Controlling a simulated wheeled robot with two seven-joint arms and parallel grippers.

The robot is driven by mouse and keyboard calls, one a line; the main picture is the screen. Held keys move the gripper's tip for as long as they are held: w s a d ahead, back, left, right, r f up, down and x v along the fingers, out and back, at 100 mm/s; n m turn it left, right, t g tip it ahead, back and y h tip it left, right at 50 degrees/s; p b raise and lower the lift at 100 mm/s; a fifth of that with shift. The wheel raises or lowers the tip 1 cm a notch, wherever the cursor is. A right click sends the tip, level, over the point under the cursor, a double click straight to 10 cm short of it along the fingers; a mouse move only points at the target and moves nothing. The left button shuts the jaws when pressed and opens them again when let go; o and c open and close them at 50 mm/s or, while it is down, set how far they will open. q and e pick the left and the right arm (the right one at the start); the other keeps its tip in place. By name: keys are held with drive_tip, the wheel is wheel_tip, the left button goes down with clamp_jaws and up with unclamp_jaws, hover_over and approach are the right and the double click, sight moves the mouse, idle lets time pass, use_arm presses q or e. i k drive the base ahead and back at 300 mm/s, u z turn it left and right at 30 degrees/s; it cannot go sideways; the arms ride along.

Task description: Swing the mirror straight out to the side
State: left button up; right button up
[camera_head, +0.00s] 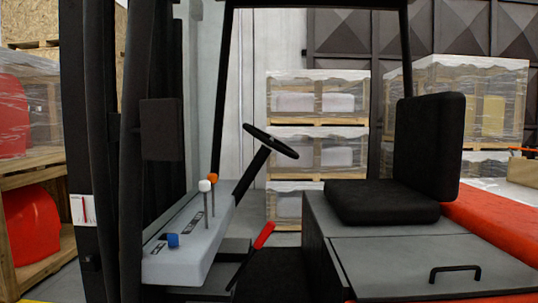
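A dark, flat rectangular panel (162,129) hangs beside the black uprights of a forklift at the left. It looks like the mirror, with a dark face towards me; its reflecting side and its hinge cannot be made out. Neither of my grippers shows in the head view, and nothing is seen touching the panel.
The forklift has a black steering wheel (271,141), a grey console (188,240) with coloured knobs, a red-handled lever (264,235) and a black seat (375,201). Black uprights (93,150) stand at the left. Wrapped pallets (318,150) stand behind.

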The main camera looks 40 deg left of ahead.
sight(160, 129)
drive_tip(key=u, duration=1.9)
drive_tip(key=k, duration=1.25)
drive_tip(key=z, duration=0.8)
drive_tip(key=i, duration=1.65)
drive_tip(key=u, duration=0.4)
